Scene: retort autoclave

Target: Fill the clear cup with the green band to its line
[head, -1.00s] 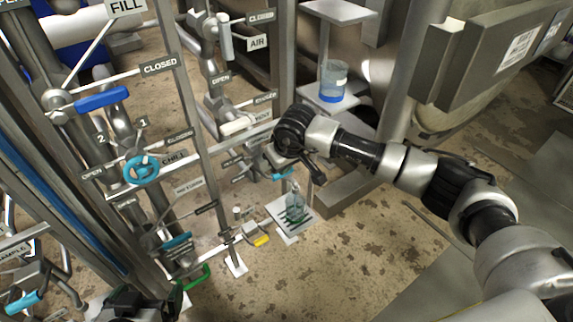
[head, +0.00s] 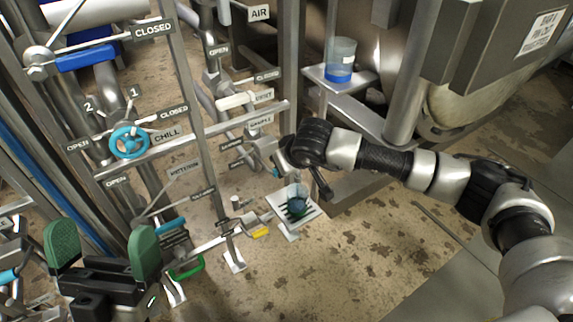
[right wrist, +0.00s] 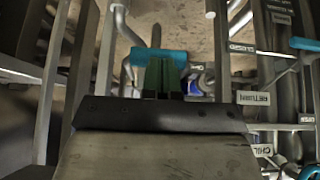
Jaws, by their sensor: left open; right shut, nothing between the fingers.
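A clear cup (head: 297,198) stands upright on a small white drip plate (head: 312,212) low in the middle of the head view. My left gripper (head: 103,250) is open and empty at the lower left.
A second clear cup with a blue band (head: 340,62) stands on a metal shelf (head: 352,84). A rack of labelled valves and pipes fills the left, with a teal CHILL wheel (head: 128,142). A green handle (head: 188,268) lies low beside my left gripper. The floor at lower right is clear.

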